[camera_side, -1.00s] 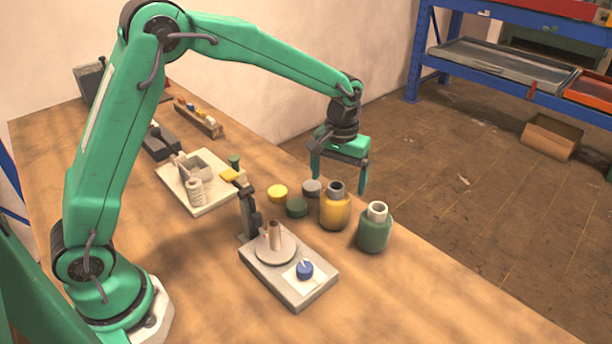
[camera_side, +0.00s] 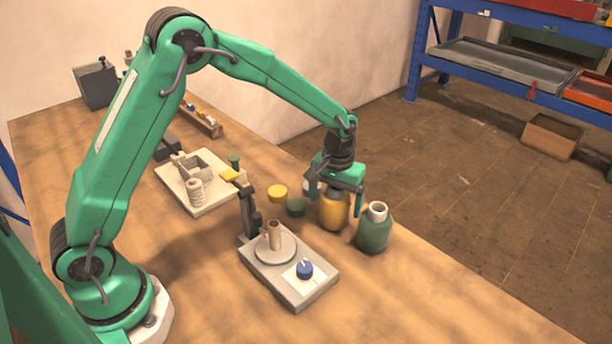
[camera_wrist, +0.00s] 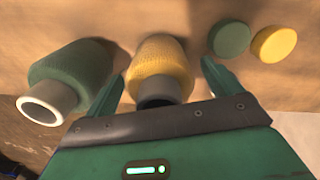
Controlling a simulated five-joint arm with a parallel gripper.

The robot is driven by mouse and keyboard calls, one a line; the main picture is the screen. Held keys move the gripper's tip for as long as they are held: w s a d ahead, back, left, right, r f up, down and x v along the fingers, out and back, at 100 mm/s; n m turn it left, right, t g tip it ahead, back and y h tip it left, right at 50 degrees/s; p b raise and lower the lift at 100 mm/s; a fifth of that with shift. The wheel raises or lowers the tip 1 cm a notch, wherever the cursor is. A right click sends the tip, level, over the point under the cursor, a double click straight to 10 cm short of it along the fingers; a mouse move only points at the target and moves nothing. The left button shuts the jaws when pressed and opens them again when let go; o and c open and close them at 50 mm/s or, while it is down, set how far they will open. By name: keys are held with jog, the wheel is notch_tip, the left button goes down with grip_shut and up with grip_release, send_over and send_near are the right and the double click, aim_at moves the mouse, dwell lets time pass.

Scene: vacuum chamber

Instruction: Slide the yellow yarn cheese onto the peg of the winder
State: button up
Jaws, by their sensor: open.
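The yellow yarn cheese (camera_side: 334,212) stands upright on the table, with a grey tube at its top. In the wrist view the yellow cheese (camera_wrist: 164,62) lies between my two open fingers. My gripper (camera_side: 335,203) is open and its fingers reach down on either side of the cheese's upper part. I cannot tell whether they touch it. The winder (camera_side: 312,292) is a pale box with a round plate, a blue knob and an upright brown peg (camera_side: 275,235). The peg is bare.
A green yarn cheese (camera_side: 374,233) stands close to the right of the yellow one. Small yellow (camera_side: 277,193) and green (camera_side: 296,208) discs lie to the left. A dark post (camera_side: 250,212) rises behind the winder. A pale tray (camera_side: 170,180) with parts lies farther left. The front table is clear.

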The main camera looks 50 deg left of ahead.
jog(key=shift+f, duration=0.4)
jog(key=c, duration=1.1)
jog(key=shift+r, duration=0.15)
jog(key=shift+r, duration=0.55)
jog(key=s+d+r, duration=0.2)
jog(key=d+r, duration=0.1)
jog(key=s+d+r, duration=0.5)
jog(key=d+r, duration=0.1)
jog(key=shift+s+r, duration=0.3)
